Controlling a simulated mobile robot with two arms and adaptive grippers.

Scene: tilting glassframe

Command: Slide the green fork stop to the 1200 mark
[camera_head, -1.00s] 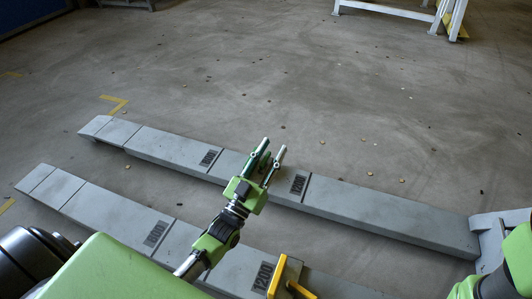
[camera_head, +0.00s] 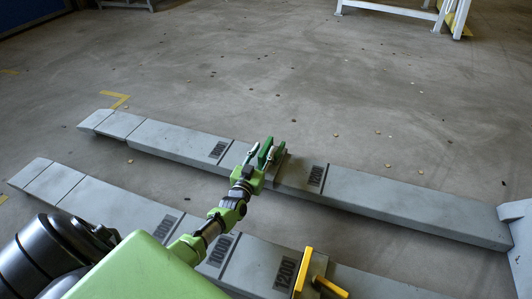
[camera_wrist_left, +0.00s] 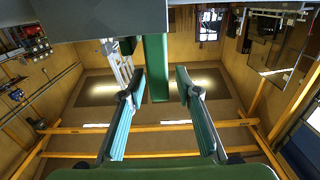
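The green fork stop (camera_head: 280,153) sits on the far grey fork (camera_head: 390,204), left of that fork's 1200 mark (camera_head: 316,176). It has dark green upright parts and is partly hidden by my gripper. My left gripper (camera_head: 260,153) is at the stop, with one finger on each side of a green upright. In the left wrist view, a green bar (camera_wrist_left: 155,65) of the stop stands between the two spread fingers, with gaps visible on both sides. The left gripper is open. My right gripper is out of view.
The near fork (camera_head: 100,203) carries a yellow stop (camera_head: 303,272) just right of its 1200 mark (camera_head: 287,270). Another mark (camera_head: 219,149) lies left of the gripper on the far fork. A white frame (camera_head: 400,12) stands far back. Open concrete floor surrounds the forks.

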